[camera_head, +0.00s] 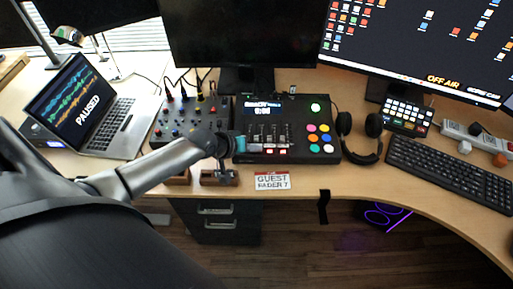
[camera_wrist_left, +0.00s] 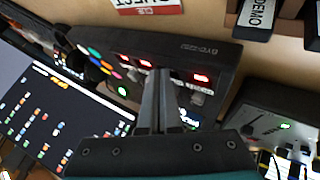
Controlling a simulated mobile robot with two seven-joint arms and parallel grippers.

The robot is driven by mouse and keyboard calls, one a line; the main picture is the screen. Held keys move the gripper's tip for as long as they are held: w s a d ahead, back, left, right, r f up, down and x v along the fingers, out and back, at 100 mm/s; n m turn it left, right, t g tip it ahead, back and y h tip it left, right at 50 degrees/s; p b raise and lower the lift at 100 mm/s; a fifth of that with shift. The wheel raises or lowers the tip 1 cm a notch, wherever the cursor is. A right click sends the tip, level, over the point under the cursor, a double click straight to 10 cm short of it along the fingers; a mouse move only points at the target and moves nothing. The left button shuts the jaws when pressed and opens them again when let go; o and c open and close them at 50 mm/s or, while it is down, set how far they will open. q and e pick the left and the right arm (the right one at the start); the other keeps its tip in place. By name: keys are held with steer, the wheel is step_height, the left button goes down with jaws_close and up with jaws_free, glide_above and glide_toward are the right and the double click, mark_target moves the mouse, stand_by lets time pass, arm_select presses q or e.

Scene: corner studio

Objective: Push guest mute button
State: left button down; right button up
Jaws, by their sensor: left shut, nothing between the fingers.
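The black mixing console (camera_head: 325,148) stands on the desk, with faders, colored round pads and a row of red-lit buttons (camera_head: 276,151) along its front edge. In the left wrist view, the console (camera_wrist_left: 215,50) shows several red-lit buttons (camera_wrist_left: 203,78); I cannot read which one is guest mute. A card reading "GUEST FADER 7" (camera_head: 272,181) stands in front of the console. My left gripper (camera_wrist_left: 160,75) is shut and empty, its fingertips over the button row, between lit buttons. I cannot tell whether they touch. The fingers hide part of the row. My right gripper is not in view.
A smaller mixer (camera_head: 185,122) and a laptop (camera_head: 110,125) stand left of the console. Headphones (camera_head: 365,145), a small key panel (camera_head: 407,117) and a keyboard (camera_head: 450,170) lie to the right. Monitors stand behind. A small wooden-based item (camera_head: 219,178) is by the desk's front edge.

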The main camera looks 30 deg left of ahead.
arm_select(q)
steer(key=shift+r, duration=0.15)
steer(key=shift+w+a+r+p, duration=0.1)
steer(key=shift+r+p, duration=0.25)
steer(key=shift+r, duration=0.1)
step_height(320, 180, up, 5)
steer(key=p, duration=0.5)
steer(key=shift+r+p, duration=0.2)
steer(key=shift+p, duration=0.2)
stand_by(0.5)
